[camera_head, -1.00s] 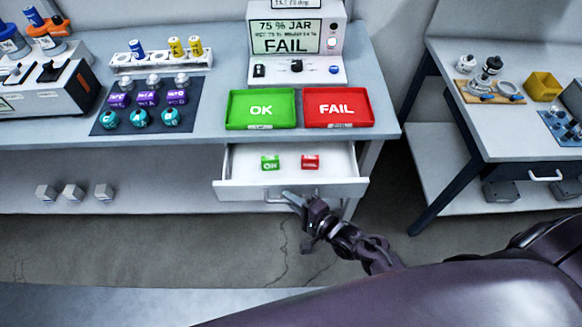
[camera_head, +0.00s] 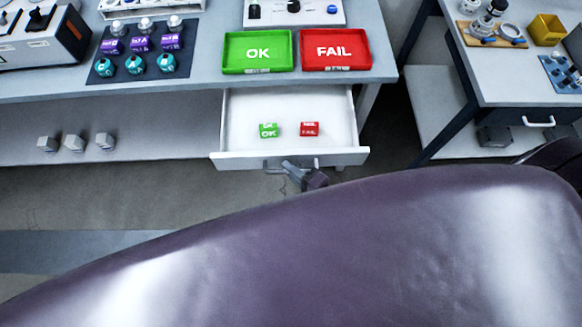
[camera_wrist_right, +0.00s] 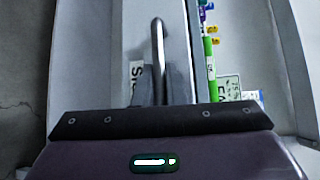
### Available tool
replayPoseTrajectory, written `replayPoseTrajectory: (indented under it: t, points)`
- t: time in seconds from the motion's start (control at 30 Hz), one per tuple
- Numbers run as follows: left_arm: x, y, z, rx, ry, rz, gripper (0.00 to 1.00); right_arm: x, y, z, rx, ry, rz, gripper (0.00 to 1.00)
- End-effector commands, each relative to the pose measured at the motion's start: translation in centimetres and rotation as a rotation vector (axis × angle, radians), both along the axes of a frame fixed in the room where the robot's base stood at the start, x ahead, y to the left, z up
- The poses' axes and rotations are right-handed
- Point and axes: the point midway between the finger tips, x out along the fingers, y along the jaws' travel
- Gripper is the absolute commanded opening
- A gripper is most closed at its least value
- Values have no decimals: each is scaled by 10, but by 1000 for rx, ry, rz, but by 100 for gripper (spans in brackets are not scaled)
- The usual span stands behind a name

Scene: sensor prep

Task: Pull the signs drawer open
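The signs drawer (camera_head: 240,160) is pulled well out from under the bench, its white interior showing. A green OK sign (camera_head: 268,130) and a red FAIL sign (camera_head: 310,129) lie inside it. My right gripper (camera_head: 293,170) is at the middle of the drawer front. In the right wrist view the metal drawer handle (camera_wrist_right: 158,45) runs between the two fingers of the right gripper (camera_wrist_right: 159,85), which are closed on it. A partly hidden label (camera_wrist_right: 136,80) is on the drawer front. My left gripper is out of view.
On the bench (camera_head: 205,85) above sit a green OK tray (camera_head: 257,68) and a red FAIL tray (camera_head: 336,66). A second table (camera_head: 480,80) stands to the right. My own arm covers the lower foreground.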

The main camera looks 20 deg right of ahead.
Motion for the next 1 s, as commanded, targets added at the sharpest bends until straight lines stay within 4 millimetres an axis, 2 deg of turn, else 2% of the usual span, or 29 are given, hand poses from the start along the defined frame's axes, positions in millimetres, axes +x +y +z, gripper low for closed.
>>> replayPoseTrajectory:
  t: [0.07,0.37,0.47,0.8,1.0]
  points:
    - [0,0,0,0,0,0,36,0,0,-1,0,2,0,20]
    - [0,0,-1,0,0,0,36,-2,-1,-1,0,2,0,20]
    - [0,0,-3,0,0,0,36,-10,-5,0,0,4,0,20]
    - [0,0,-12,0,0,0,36,-57,-32,7,0,4,0,20]
    - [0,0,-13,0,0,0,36,-67,-38,11,0,1,0,20]
